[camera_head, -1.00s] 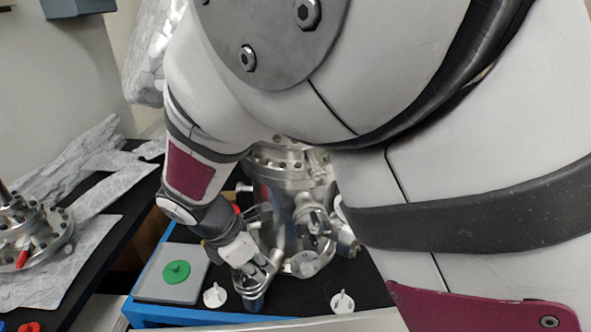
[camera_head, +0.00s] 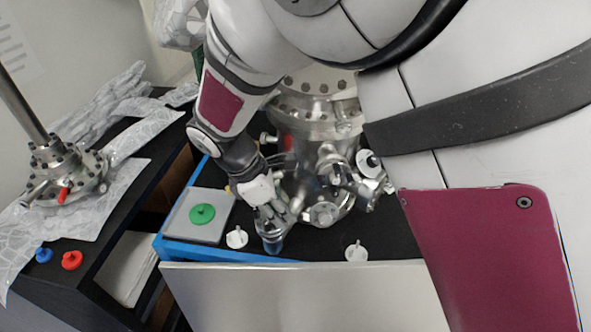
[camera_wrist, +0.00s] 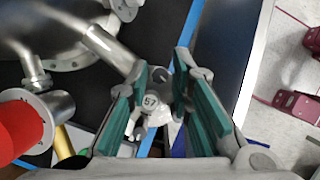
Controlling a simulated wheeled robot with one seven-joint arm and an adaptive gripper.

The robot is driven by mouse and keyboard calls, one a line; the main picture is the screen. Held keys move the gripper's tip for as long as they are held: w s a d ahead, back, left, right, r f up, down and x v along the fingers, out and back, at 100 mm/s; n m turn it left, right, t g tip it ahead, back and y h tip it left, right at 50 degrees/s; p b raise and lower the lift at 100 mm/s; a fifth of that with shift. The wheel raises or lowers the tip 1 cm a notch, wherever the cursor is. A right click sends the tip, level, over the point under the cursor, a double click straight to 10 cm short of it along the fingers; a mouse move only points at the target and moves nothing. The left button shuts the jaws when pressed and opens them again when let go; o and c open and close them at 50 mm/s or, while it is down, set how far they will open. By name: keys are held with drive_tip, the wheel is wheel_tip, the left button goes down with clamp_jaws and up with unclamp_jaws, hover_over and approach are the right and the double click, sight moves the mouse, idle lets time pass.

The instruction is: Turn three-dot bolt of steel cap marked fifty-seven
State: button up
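In the wrist view, a small steel cap marked 57 (camera_wrist: 150,101) lies between and beyond the green-padded fingers of my gripper (camera_wrist: 161,76). The fingers are apart, with the marked face closer to the left one. I cannot tell whether either finger touches it. Its three-dot bolt is too small to make out. In the head view, my gripper (camera_head: 270,222) points down at the front left of the steel vacuum chamber (camera_head: 312,120). The cap cannot be told apart there.
A green knob (camera_head: 202,214) sits on a grey plate. White knobs (camera_head: 236,238) (camera_head: 356,252) stand near the blue table edge (camera_head: 180,252). A steel pipe (camera_wrist: 108,48) and a red cylinder (camera_wrist: 22,122) are close left of my gripper. Another flanged steel part (camera_head: 68,170) stands at left.

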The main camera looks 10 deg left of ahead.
drive_tip(key=shift+r, duration=0.1)
drive_tip(key=v, duration=0.7)
drive_tip(key=shift+r, duration=0.15)
drive_tip(key=shift+r, duration=0.1)
